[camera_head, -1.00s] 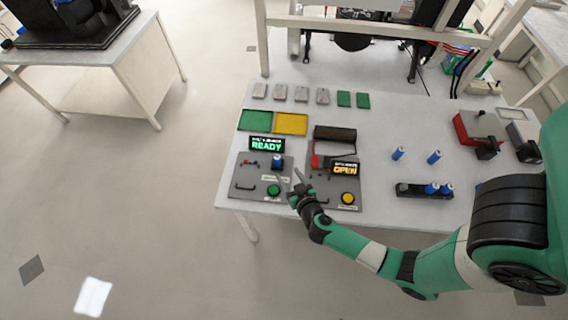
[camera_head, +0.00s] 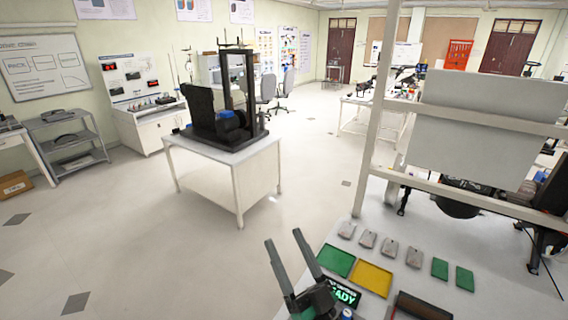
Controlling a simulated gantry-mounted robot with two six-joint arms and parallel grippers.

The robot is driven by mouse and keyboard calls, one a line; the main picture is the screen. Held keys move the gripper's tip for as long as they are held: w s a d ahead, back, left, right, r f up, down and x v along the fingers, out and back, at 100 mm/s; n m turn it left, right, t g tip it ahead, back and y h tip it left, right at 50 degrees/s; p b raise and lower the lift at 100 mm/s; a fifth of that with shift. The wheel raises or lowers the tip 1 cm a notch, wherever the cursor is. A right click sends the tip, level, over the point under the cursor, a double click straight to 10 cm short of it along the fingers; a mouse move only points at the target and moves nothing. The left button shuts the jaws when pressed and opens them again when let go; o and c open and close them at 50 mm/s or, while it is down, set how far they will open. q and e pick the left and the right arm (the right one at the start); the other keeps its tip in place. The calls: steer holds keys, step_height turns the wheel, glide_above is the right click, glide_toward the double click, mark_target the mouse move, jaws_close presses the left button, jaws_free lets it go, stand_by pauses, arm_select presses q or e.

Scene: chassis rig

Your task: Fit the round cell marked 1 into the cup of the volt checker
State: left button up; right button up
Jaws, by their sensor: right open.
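The black display of the volt checker (camera_head: 345,293) glows with green text, partly cut by my gripper, that seems to read READY. A blue round cell (camera_head: 346,314) shows at the bottom edge beside the display. Only its top is in view, and no number can be read. The checker's panel and cup are out of view below. My right gripper (camera_head: 283,238) is open and empty, its two fingers spread and pointing up, in front of the checker's left side. My left gripper is not in view.
A green tray (camera_head: 335,261) and a yellow tray (camera_head: 372,278) lie behind the checker. Several grey plates and two green plates (camera_head: 440,268) lie farther back. A dark brown block (camera_head: 422,306) is at the bottom right. A white frame post (camera_head: 378,125) rises at the table's back.

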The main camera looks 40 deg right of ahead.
steer(key=s+a+r+n+t+y, duration=0.1)
steer(key=a+r+n+y, duration=0.35)
steer(key=r, duration=0.35)
steer(key=s+a+r+n+y, duration=0.25)
steer(key=r+y, duration=0.25)
steer(key=r, duration=0.3)
steer(key=s+a+r+n+t+y, duration=0.1)
steer(key=a+r+n+y, duration=0.35)
steer(key=r, duration=0.35)
steer(key=s+d+r+m+h+p, duration=0.1)
steer(key=r+m+h+p, duration=0.1)
steer(key=r+p, duration=0.5)
steer(key=s+d+r+m+t+h+p, duration=0.1)
steer(key=r+m+h+p, duration=0.3)
steer(key=r, duration=0.6)
steer(key=s+d+r+h+p, duration=0.1)
steer(key=r+p, duration=0.6)
steer(key=r, duration=0.1)
step_height(320, 180, down, 41)
steer(key=b, duration=4.1)
steer(key=shift+d+f, duration=0.15)
steer(key=shift+s, duration=0.1)
